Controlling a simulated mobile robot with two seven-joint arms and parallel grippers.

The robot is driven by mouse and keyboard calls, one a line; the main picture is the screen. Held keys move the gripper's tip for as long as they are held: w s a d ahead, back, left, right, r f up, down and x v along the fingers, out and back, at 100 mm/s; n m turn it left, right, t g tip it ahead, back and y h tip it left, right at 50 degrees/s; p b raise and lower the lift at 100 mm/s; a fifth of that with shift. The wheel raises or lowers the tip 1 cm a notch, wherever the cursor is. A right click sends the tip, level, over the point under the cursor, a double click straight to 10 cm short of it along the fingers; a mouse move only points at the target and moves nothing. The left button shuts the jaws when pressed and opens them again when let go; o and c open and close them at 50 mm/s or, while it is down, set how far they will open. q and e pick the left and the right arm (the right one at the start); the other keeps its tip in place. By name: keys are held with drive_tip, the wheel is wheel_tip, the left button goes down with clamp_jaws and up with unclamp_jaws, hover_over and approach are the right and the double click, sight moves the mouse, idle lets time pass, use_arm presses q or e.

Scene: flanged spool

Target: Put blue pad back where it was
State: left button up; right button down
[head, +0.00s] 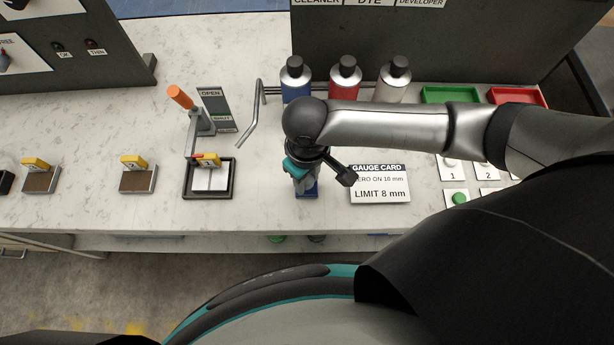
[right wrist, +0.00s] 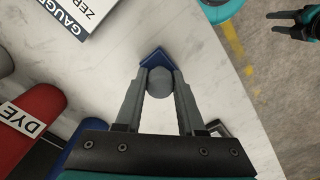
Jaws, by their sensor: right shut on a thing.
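The blue pad (head: 308,193) shows under my right gripper (head: 300,173), left of the gauge card. In the right wrist view the fingers of my right gripper (right wrist: 160,92) are shut on a grey round knob (right wrist: 160,80) above the blue pad (right wrist: 151,57). The fingers hide much of the pad. I cannot tell whether the pad rests on the counter or is just above it. My left gripper (right wrist: 298,20) shows in the upper right corner of the right wrist view, fingers apart and empty, above the floor; the head view does not show it.
The gauge card (head: 379,184) lies right of the pad. A black-framed tray (head: 186,190) with a yellow-tagged piece stands left, beside an orange-handled lever (head: 180,96). Bottles (head: 345,80) and a bent grey rod (head: 254,112) stand behind. Counter between tray and pad is clear.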

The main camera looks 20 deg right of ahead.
sight(307, 179)
drive_tip(key=c, duration=0.5)
unclamp_jaws()
drive_tip(key=shift+f, duration=0.1)
wheel_tip(307, 179, up, 12)
drive_tip(key=p, duration=0.2)
drive_tip(key=shift+r+p, duration=0.2)
drive_tip(key=shift+p, duration=0.1)
